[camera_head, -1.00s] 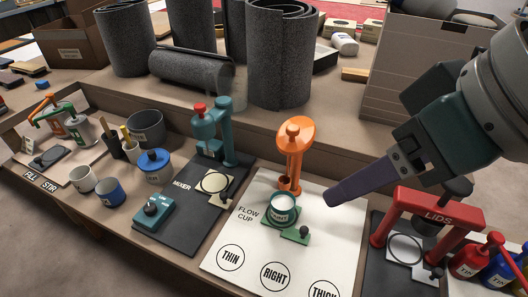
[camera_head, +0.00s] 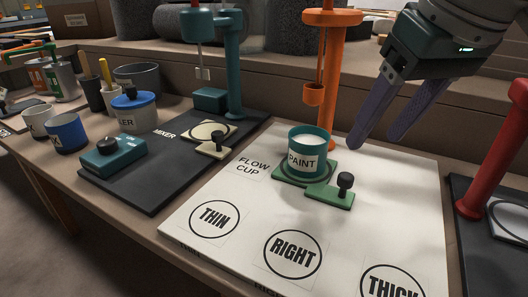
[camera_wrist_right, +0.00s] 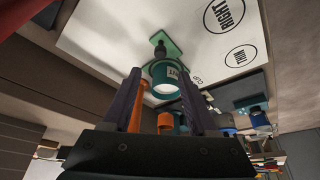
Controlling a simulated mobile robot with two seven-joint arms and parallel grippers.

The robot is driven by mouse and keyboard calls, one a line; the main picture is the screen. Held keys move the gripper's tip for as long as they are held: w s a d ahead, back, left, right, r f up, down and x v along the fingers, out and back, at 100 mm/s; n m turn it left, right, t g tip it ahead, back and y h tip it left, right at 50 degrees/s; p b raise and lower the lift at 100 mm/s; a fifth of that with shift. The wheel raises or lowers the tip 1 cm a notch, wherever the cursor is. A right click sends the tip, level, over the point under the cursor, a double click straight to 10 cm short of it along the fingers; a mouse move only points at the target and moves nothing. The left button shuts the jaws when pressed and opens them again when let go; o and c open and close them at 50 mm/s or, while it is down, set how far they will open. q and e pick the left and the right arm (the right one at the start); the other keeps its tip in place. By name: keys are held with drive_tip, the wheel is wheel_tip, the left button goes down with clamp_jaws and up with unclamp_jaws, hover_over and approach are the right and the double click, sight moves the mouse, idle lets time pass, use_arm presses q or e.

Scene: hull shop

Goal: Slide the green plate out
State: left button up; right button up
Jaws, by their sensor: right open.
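The green plate (camera_head: 328,196) lies on the white flow cup board, with a black knob (camera_head: 345,181) on its near right tab. A teal cup labelled PAINT (camera_head: 308,153), filled with white, stands upright on the plate's round part. My right gripper (camera_head: 376,143) is open and empty, above the board to the right of the cup and apart from it. In the right wrist view the open fingers (camera_wrist_right: 159,98) show with the cup (camera_wrist_right: 165,82) and green plate (camera_wrist_right: 171,47) beyond them. My left gripper is not in view.
An orange stand (camera_head: 338,85) with a hanging cup rises behind the paint cup. The white board (camera_head: 245,221) has circles marked THIN, RIGHT and THICK, all empty. A teal mixer (camera_head: 232,65) stands left; a red frame (camera_head: 497,155) stands right.

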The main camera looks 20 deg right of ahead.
sight(347, 176)
drive_tip(key=b+x, duration=0.5)
drive_tip(key=x, duration=0.4)
drive_tip(key=shift+w+f, duration=0.1)
drive_tip(key=shift+f, duration=0.25)
clamp_jaws()
idle(0.9)
